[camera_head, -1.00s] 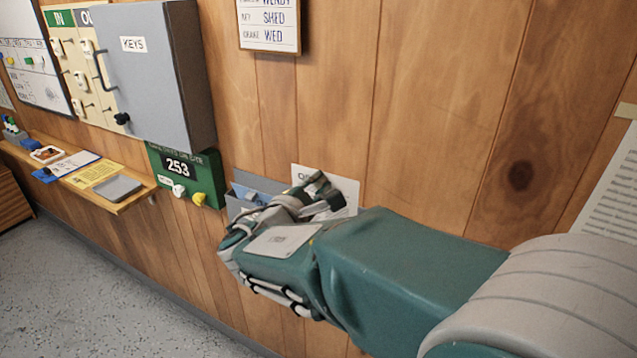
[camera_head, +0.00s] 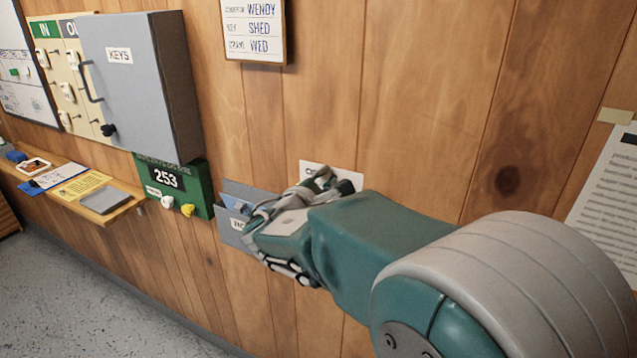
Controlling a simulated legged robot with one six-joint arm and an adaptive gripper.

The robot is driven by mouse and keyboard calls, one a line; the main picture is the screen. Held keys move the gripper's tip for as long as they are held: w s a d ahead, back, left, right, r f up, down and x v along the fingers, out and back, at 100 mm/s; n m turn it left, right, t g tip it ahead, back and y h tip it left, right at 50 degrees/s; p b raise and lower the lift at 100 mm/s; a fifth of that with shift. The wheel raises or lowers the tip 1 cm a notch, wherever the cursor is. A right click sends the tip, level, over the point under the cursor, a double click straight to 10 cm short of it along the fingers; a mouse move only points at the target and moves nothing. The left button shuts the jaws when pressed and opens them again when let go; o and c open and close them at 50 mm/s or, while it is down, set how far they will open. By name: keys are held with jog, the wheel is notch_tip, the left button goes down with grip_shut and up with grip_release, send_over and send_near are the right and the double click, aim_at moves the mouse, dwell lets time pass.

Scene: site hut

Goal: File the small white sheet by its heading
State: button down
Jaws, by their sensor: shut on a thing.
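A small white sheet (camera_head: 345,176) shows just above and behind my gripper (camera_head: 268,236), close to the wall. Its heading is partly covered; only a first letter like "O" can be read. My gripper is shut on the sheet, though the fingertips are hard to make out. A grey wall pocket (camera_head: 229,226) is directly left of the gripper and partly hidden by it. Something blue (camera_head: 233,203) sits inside this pocket, and its front label is cut off by my gripper. Any pocket behind my arm is hidden.
A green board (camera_head: 170,184) with "253" and a grey KEYS cabinet (camera_head: 140,85) jut from the wall to the left. A small notice board (camera_head: 254,30) hangs above. A shelf (camera_head: 110,216) holds papers at left.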

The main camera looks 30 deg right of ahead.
jog(key=shift+x, duration=0.85)
jog(key=shift+w+d, duration=0.1)
jog(key=shift+w, duration=0.05)
jog(key=shift+w+d, duration=0.1)
jog(key=shift+d, duration=0.2)
jog(key=shift+w, duration=0.1)
dwell(0.3)
jog(key=shift+f, duration=0.1)
jog(key=shift+f, duration=1.5)
